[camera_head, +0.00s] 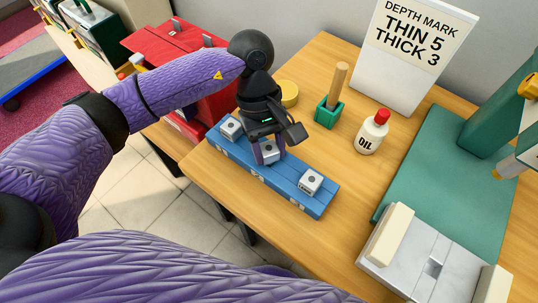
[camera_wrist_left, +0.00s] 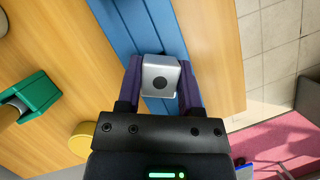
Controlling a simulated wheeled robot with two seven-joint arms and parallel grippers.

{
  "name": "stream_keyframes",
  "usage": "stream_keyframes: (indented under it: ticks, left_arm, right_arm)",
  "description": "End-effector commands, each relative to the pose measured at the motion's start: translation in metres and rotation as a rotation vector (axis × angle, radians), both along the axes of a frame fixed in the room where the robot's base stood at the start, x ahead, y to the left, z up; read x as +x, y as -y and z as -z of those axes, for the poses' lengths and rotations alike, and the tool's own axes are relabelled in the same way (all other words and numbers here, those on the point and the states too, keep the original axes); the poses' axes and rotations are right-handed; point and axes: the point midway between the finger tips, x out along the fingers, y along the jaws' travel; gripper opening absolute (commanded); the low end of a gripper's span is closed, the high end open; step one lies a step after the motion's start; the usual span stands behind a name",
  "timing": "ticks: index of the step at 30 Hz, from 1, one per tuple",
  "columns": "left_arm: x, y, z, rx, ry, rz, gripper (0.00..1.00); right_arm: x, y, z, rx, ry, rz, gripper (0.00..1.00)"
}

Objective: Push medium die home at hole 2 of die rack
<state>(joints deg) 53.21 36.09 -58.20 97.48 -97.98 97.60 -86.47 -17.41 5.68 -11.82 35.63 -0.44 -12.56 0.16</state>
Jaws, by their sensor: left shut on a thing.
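The blue die rack (camera_head: 290,190) lies along the left part of the wooden table and carries three silvery dies in a row. My left gripper (camera_head: 268,154) is over the middle of the rack and shut on the middle die (camera_head: 268,152), which I take as the medium die at hole 2. In the left wrist view this die (camera_wrist_left: 160,80) sits between my two purple fingers, with a dark round spot on its face. How deep it sits in the hole is hidden by the fingers. The other dies are at the rack's far end (camera_head: 231,127) and near end (camera_head: 311,181). My right gripper does not show.
Right of the rack are a green holder with a wooden handle (camera_head: 330,107), an oil bottle (camera_head: 371,133) and a depth sign (camera_head: 412,55). A yellow round thing (camera_head: 289,93) and red toolbox (camera_head: 185,75) stand behind my gripper. A green press-like machine (camera_head: 440,165) fills the right.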

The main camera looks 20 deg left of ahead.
Motion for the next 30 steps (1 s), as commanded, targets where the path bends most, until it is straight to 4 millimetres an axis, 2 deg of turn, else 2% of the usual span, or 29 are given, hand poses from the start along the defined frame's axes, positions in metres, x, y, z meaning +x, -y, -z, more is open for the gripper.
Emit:
stream_keyframes:
  ticks: [27,28,30]
  left_arm:
    - [0.0001,0.0,0.0084,-0.001,0.001,0.0,0.0]
    - [0.0001,0.0,0.0084,-0.001,0.001,0.0,0.51]
    - [0.0001,0.0001,0.0085,0.0,0.0,0.0,0.66]
  right_arm:
    - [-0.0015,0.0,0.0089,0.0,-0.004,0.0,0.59]
    - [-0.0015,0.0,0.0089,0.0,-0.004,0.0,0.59]
    - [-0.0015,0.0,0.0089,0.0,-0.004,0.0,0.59]
